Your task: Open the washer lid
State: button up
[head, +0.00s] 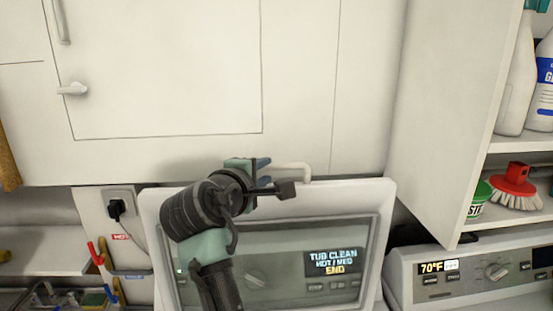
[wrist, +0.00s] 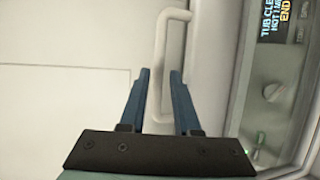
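The washer lid (head: 384,205) is a white frame with rounded corners and a window. It stands raised, and the washer's control panel (head: 285,258) shows through the window. A white bar handle (head: 296,166) sits at the lid's top edge. My gripper (head: 275,177) is at this edge, beside the handle. In the wrist view, my gripper (wrist: 160,72) has its two blue fingers apart, with part of the handle (wrist: 159,60) showing between them. The right finger overlaps the handle's lower end; I cannot tell whether they touch. My arm hides the lid's left part.
White cabinets (head: 160,80) hang close above and behind the lid. On the right, shelves hold bottles (head: 518,90) and a red brush (head: 516,180) above a second machine (head: 470,275). A wall socket with a black plug (head: 117,207) and a cluttered counter are on the left.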

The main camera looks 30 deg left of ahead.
jog(key=shift+p+x, duration=1.2)
jog(key=shift+x, duration=2.5)
jog(key=shift+c, duration=0.3)
grip_shut()
